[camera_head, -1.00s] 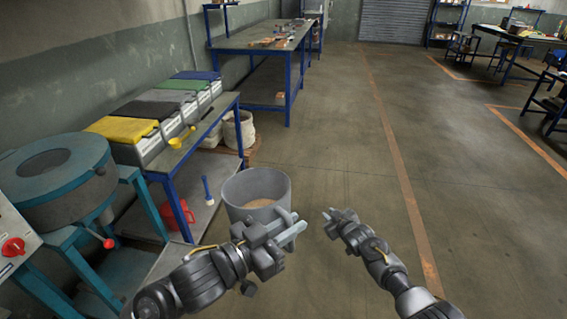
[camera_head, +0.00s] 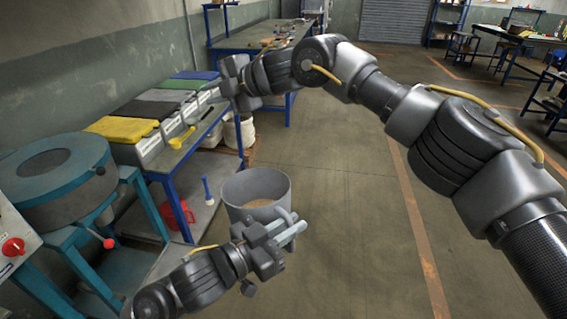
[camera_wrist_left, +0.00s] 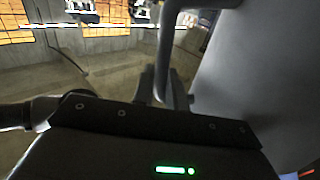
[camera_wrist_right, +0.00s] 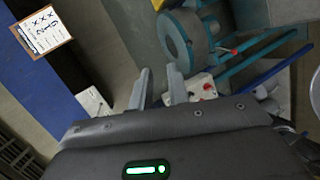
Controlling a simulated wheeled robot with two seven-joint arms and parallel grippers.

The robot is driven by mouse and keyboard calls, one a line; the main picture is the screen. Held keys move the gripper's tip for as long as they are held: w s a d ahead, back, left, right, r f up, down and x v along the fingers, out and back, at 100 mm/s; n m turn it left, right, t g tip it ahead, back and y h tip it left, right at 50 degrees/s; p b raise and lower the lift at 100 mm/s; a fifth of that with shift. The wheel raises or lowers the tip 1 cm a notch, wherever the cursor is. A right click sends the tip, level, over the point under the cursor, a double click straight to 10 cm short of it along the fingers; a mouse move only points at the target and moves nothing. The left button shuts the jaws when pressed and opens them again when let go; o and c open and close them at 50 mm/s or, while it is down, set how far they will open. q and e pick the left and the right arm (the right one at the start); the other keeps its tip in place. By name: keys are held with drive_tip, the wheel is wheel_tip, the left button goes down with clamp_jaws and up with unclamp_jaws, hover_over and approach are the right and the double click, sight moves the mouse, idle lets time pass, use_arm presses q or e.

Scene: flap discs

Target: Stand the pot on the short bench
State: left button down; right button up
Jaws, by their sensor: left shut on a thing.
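The pot (camera_head: 243,214) is a grey, open-topped cylinder with tan contents, upright in the lower middle of the head view. Its grey wall fills the right of the left wrist view (camera_wrist_left: 240,75). My left gripper (camera_head: 288,230) is shut on the pot's bar handle (camera_wrist_left: 166,45). My arm hides the pot's base, so I cannot tell whether it touches the floor. The short bench (camera_head: 163,164) is the near blue-framed one at left, carrying several bins. My right gripper (camera_head: 216,98) is open and empty, above or near this bench's far end.
Colour-topped bins (camera_head: 122,127) line the bench's wall side, with a yellow scoop (camera_head: 177,142) by its front edge. A teal round machine (camera_head: 65,185) stands at near left. A longer bench (camera_head: 240,43) stands behind.

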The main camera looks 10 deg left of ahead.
use_arm(q)
drive_tip(key=shift+r, duration=0.2)
use_arm(e)
drive_tip(key=s+d+n+h, duration=0.1)
drive_tip(key=s+n+h, duration=0.25)
drive_tip(key=s, duration=0.25)
use_arm(q)
drive_tip(key=shift+s, duration=0.15)
drive_tip(key=shift+w, duration=0.25)
use_arm(e)
drive_tip(key=m+g+h, duration=0.3)
drive_tip(key=h, duration=0.7)
hover_over(265, 216)
drive_tip(key=w+d, duration=0.3)
drive_tip(key=w, duration=0.1)
wheel_tip(265, 216, down, 8)
drive_tip(key=shift+r, duration=0.1)
use_arm(q)
drive_tip(key=shift+s, duration=0.15)
use_arm(e)
drive_tip(key=shift+s, duration=0.35)
wheel_tip(265, 216, down, 12)
